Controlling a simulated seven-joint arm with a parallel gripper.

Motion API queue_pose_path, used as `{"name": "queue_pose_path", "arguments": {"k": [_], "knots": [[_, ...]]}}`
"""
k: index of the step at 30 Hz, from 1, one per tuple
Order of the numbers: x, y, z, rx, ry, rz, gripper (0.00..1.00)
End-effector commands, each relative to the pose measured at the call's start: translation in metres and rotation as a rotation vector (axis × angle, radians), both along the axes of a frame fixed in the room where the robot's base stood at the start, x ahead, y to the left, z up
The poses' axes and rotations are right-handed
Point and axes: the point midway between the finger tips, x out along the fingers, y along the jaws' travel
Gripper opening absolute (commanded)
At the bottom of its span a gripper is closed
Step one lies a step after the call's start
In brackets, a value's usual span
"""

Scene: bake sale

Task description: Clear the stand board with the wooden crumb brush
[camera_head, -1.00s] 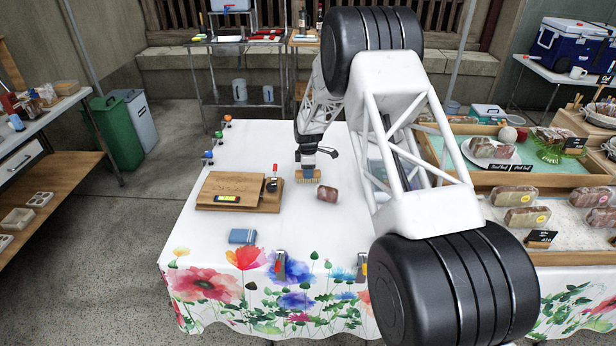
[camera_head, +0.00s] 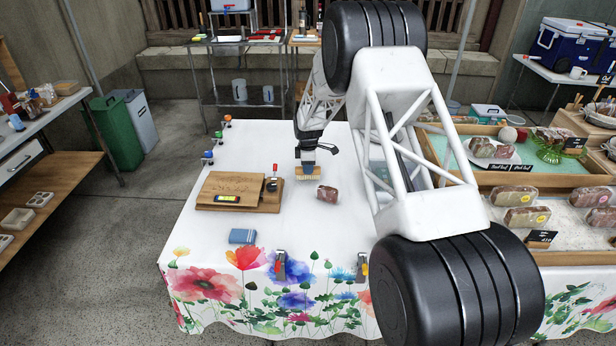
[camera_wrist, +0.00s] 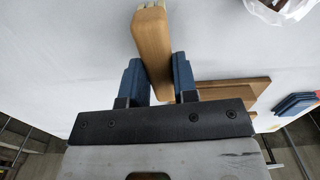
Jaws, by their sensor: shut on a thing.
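My gripper (camera_head: 308,165) is shut on the wooden crumb brush (camera_head: 308,171), just beyond the right end of the stand board. In the wrist view the brush's wooden back (camera_wrist: 152,45) sits between the two blue fingers (camera_wrist: 152,82), with pale bristles at its far end. The stand board (camera_head: 222,187) lies on the white cloth to the left of the brush, with a small upright piece (camera_head: 273,178) at its right end and a yellow-and-black label on its front. The board's wood (camera_wrist: 235,92) also shows in the wrist view. I cannot make out crumbs on it.
A wrapped loaf (camera_head: 327,193) lies close to the brush, on its near right side. A blue folded cloth or book (camera_head: 242,236) lies in front of the board. Wooden trays of wrapped goods (camera_head: 480,184) stand at the right. The cloth behind the board is mostly clear.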

Motion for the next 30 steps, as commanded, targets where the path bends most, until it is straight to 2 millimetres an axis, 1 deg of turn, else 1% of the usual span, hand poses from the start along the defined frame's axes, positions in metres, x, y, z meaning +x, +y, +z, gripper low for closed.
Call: {"name": "queue_pose_path", "arguments": {"k": [15, 20, 30], "knots": [[0.000, 0.000, 0.029, 0.000, -0.001, 0.000, 0.08], [0.000, 0.000, 0.033, 0.000, -0.001, 0.000, 0.08], [0.000, 0.000, 0.033, 0.000, -0.001, -0.001, 0.08]]}}
